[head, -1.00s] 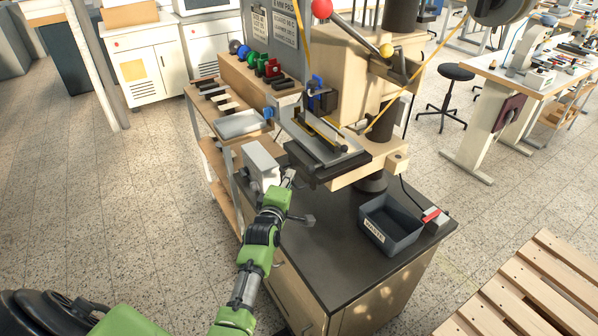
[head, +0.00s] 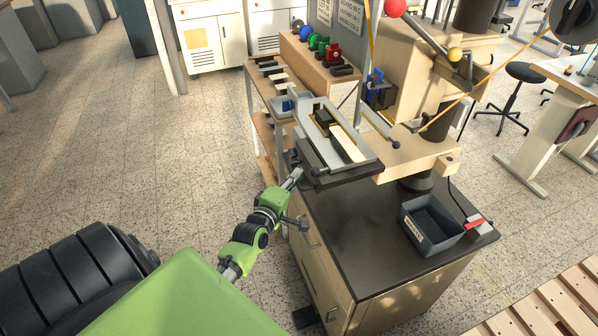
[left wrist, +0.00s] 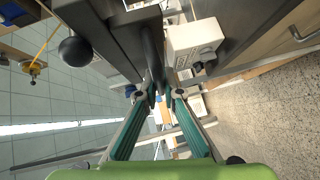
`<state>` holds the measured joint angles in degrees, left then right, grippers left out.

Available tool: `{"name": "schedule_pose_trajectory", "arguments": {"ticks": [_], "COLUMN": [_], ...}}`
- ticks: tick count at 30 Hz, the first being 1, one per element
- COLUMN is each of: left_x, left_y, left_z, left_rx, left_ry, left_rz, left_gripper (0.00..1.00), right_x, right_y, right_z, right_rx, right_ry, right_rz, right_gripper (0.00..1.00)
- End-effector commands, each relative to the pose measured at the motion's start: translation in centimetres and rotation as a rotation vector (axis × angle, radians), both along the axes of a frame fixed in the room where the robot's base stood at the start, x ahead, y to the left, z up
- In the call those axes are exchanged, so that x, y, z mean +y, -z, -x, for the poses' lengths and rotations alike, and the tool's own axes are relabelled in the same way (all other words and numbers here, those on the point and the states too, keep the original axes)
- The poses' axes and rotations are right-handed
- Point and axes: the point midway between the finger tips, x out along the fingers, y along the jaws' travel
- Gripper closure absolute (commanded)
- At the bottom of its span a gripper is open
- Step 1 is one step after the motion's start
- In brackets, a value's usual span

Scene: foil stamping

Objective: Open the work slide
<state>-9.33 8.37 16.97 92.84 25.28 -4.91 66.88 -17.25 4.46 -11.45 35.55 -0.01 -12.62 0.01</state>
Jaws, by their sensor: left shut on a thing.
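The work slide (head: 349,173) of the press is a dark flat carriage with a pale frame and yellow-edged bars on top. In the head view it stands out to the left of the press head, over the cabinet's left edge, with its top uncovered. My left gripper (head: 296,175) is at the slide's near left corner. In the left wrist view my left gripper (left wrist: 161,98) is shut on a dark bar handle (left wrist: 152,50) below the slide. The handle is mostly hidden by the slide and fingers in the head view. My right gripper is not in view.
A dark waste bin (head: 431,224) and a small box with a red switch (head: 474,222) stand on the cabinet top (head: 355,240). A side shelf (head: 262,92) with tools is behind the slide. A pale box (left wrist: 195,42) is close to the gripper. Floor at left is clear.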

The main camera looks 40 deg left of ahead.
Motion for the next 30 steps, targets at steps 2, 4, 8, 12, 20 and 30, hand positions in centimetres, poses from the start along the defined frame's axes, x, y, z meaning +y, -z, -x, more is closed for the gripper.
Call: {"name": "schedule_pose_trajectory", "arguments": {"ticks": [2, 4, 8, 12, 20, 30], "left_x": [0.3, 0.3, 0.3, 0.2, 0.0, -1.3], "left_y": [0.1, 0.1, 0.2, 0.1, 0.1, -0.6], "left_z": [0.1, 0.1, 0.1, 0.1, 0.4, 5.7], "left_rx": [0.003, 0.003, 0.004, 0.003, 0.002, 0.005], "left_ry": [-0.004, -0.004, -0.005, -0.003, -0.002, -0.003], "left_rz": [-0.002, -0.002, -0.002, -0.001, -0.001, 0.0], "left_gripper": [1.0, 1.0, 0.75, 0.75, 0.75, 0.75], "right_x": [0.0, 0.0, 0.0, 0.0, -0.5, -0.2], "right_y": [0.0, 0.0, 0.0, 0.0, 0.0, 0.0], "right_z": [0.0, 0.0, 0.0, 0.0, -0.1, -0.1], "right_rx": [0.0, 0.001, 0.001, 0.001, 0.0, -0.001], "right_ry": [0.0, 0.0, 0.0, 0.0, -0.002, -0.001], "right_rz": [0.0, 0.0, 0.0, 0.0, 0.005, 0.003], "right_gripper": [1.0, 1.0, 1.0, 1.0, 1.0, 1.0]}}
